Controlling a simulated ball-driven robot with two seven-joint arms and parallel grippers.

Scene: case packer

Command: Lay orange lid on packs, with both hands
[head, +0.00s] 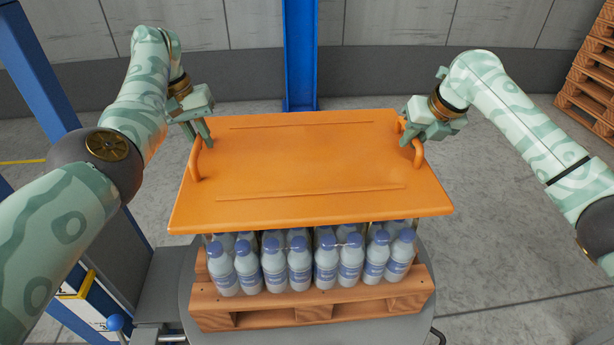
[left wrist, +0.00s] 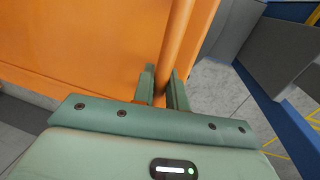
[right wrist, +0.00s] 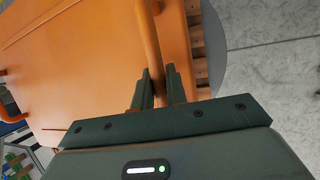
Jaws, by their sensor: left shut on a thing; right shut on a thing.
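The orange lid (head: 310,165) is a flat panel with a looped handle on each side. It is over the packs of blue-capped bottles (head: 300,262) and hides most of them; only the front rows show below its near edge. I cannot tell whether the lid touches the bottle tops. My left gripper (head: 207,140) is shut on the left handle (head: 194,160), whose bar also shows between the fingers in the left wrist view (left wrist: 178,45). My right gripper (head: 408,138) is shut on the right handle (head: 418,152), seen also in the right wrist view (right wrist: 148,40).
The bottles stand on a wooden pallet (head: 310,312) on a grey round platform (head: 180,290). A blue post (head: 300,55) stands behind the lid. Stacked wooden pallets (head: 592,85) are at the far right. The floor right of the platform is clear.

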